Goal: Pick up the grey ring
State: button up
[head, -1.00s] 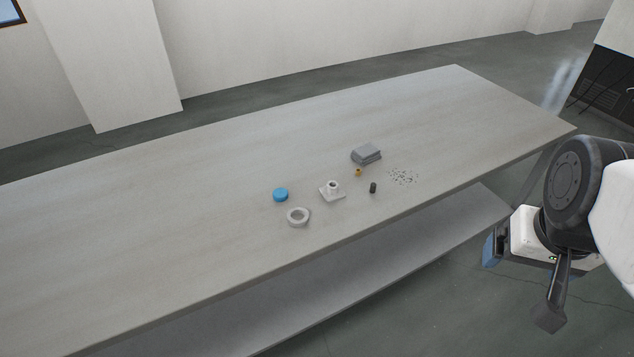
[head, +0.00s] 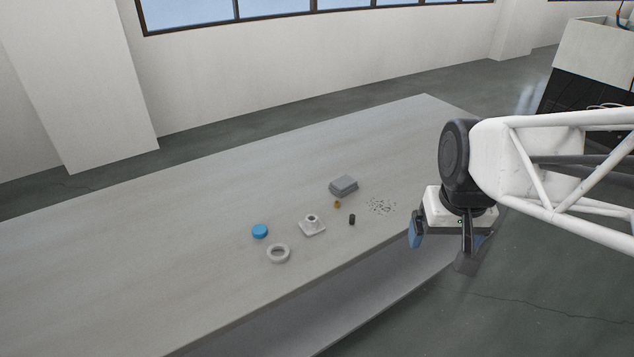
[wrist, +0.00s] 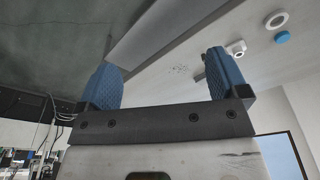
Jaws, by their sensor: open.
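The grey ring (head: 278,262) lies flat on the table near its front edge in the head view. It also shows at the top right of the wrist view (wrist: 276,20). My gripper (head: 445,250) hangs off the table's front edge, well to the right of the ring and apart from it. In the wrist view its two blue fingers (wrist: 160,82) stand wide apart with nothing between them that they touch.
A blue round piece (head: 260,231), a white square-based part (head: 312,225), a small dark cylinder (head: 352,219), a small orange piece (head: 337,204) and a grey block (head: 343,186) sit near the ring. Small bits (head: 381,207) lie scattered right of them. The table's left part (head: 120,270) is clear.

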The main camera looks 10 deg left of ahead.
jog(key=w+a+f+n, duration=0.1)
jog(key=w+a+f, duration=0.15)
jog(key=a, duration=0.25)
jog(key=w+a+f+n+g, duration=0.1)
jog(key=w+a+f, duration=0.1)
jog(key=w+a, duration=0.25)
jog(key=w+a+f+n, duration=0.1)
jog(key=w+a+f, duration=0.1)
jog(key=a, duration=0.4)
jog(key=n+g, duration=0.1)
jog(key=n, duration=0.2)
send_over(279, 256)
notch_tip(279, 256, down, 11)
jog(key=shift+s+a+r, duration=0.1)
jog(key=shift+s, duration=0.05)
jog(key=shift+f, duration=1.3)
jog(key=shift+f, duration=0.15)
jog(key=shift+f, duration=2.45)
jog(key=shift+c, duration=0.3)
